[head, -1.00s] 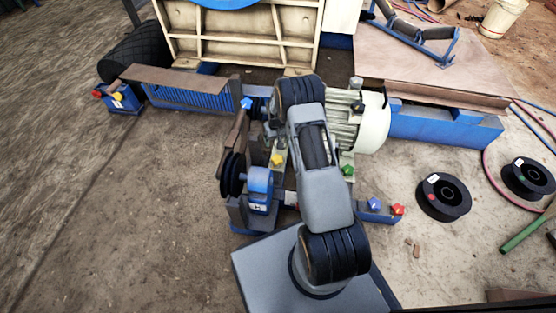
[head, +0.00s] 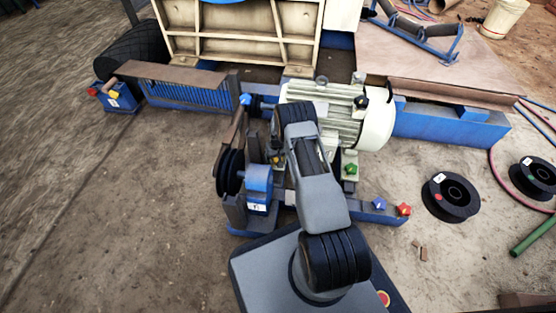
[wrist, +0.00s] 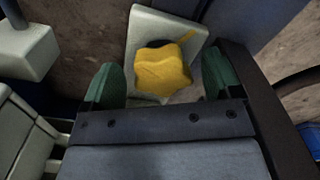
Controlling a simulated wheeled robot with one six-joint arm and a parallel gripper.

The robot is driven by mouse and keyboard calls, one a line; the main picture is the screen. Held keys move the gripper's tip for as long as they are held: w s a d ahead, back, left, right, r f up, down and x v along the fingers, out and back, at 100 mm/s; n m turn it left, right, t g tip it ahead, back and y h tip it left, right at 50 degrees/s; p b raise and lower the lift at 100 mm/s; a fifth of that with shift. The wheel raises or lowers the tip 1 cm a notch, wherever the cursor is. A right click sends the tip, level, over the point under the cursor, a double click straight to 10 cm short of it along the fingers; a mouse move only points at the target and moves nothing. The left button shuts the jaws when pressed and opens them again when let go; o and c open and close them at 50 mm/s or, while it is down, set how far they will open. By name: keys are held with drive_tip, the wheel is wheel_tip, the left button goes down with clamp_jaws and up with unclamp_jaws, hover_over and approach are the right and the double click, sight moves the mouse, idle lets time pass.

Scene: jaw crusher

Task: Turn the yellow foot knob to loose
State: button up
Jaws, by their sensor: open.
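The yellow foot knob (wrist: 163,70) is a lobed knob on a pale foot plate (wrist: 143,24) in the wrist view. A short yellow pointer sticks out from it toward the upper right. My gripper (wrist: 158,82) is open, with one green-padded finger on each side of the knob. Gaps show between the knob and both pads, and the jaws are not closed on it. In the head view my arm hides most of the knob beside the pale motor (head: 340,115).
A green knob (head: 350,168) sits right of my arm. A blue knob (head: 380,203) and a red knob (head: 404,209) are on the blue rail's front end. A black pulley (head: 229,175) stands left. Spools (head: 450,196) lie on open ground at right.

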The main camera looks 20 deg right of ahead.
drive_tip(key=shift+f, duration=0.2)
drive_tip(key=shift+c, duration=0.3)
drive_tip(key=c, duration=0.9)
drive_tip(key=shift+o, duration=0.2)
drive_tip(key=shift+n, duration=0.8)
drive_tip(key=o, duration=0.9)
wheel_tip(320, 180, up, 14)
drive_tip(key=p, duration=0.6)
drive_tip(key=shift+f, duration=0.1)
